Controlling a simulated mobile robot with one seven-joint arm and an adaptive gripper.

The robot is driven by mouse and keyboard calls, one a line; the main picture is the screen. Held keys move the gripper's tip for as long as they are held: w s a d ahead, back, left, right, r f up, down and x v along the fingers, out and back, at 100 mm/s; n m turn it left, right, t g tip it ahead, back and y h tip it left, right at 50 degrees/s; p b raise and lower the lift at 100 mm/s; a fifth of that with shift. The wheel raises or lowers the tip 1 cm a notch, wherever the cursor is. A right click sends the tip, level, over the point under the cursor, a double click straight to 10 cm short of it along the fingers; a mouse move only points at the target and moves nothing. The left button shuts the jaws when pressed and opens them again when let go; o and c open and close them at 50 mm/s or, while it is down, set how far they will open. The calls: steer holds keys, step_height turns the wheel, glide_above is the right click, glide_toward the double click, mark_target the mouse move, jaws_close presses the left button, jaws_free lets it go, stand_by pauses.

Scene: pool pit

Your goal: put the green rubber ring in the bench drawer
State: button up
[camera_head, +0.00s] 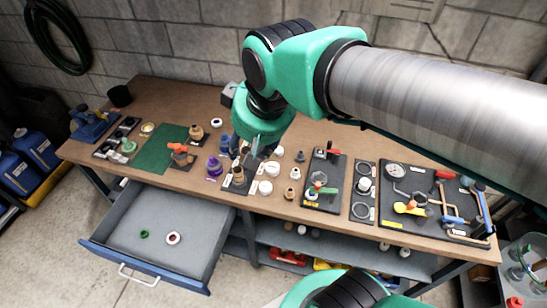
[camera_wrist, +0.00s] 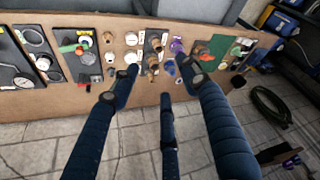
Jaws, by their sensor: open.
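The bench drawer (camera_head: 196,222) is pulled well out at the left front of the workbench. A small green ring (camera_head: 144,234) lies flat on its floor, left of a white ring with a dark red centre (camera_head: 173,238). My gripper (camera_head: 252,153) is up over the middle of the bench, right of and behind the drawer, partly hidden by my arm. In the wrist view my gripper's dark fingers (camera_wrist: 160,82) are spread, with nothing between them. The drawer and the green ring in it do not show in the wrist view.
The workbench (camera_head: 330,209) carries several fittings, tape rolls and valves near my gripper. A gauge-and-pipe board (camera_head: 440,180) lies at the right and a green mat (camera_head: 158,150) at the left. A lower shelf (camera_head: 330,245) holds more parts. Blue canisters (camera_head: 30,146) stand at far left.

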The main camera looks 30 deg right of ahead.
steer(key=s+d+m, duration=0.1)
steer(key=s+d, duration=0.1)
steer(key=s, duration=0.5)
steer(key=shift+d+f+t, duration=0.3)
steer(key=shift+d, duration=0.1)
